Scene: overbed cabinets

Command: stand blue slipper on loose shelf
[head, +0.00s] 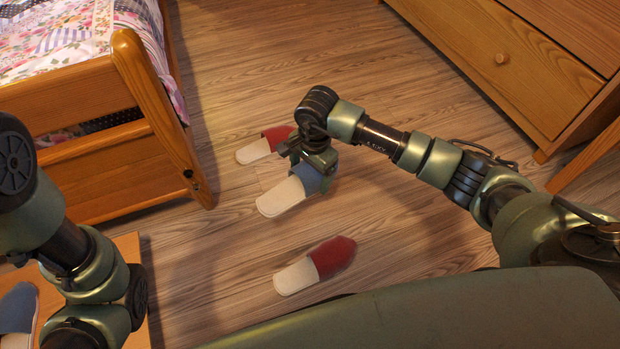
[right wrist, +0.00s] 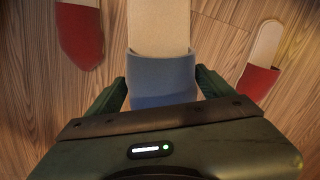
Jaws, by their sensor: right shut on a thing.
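A blue slipper with a cream sole (head: 284,195) is in my right gripper (head: 318,178), over the floor between two red slippers. In the right wrist view, the fingers sit on both sides of its blue toe part (right wrist: 160,78), and its cream heel points away. I cannot tell how high it is off the floor. A second blue slipper (head: 20,308) lies at the lower left on a flat wooden board (head: 135,248), which looks like the loose shelf. My left arm partly covers this board. My left gripper is not in view.
One red slipper (head: 262,146) lies just beyond the held one, and another red slipper (head: 318,264) lies nearer. A wooden bed (head: 105,165) stands at the left. A wooden drawer unit (head: 500,75) stands at the upper right. Floor between them is mostly clear.

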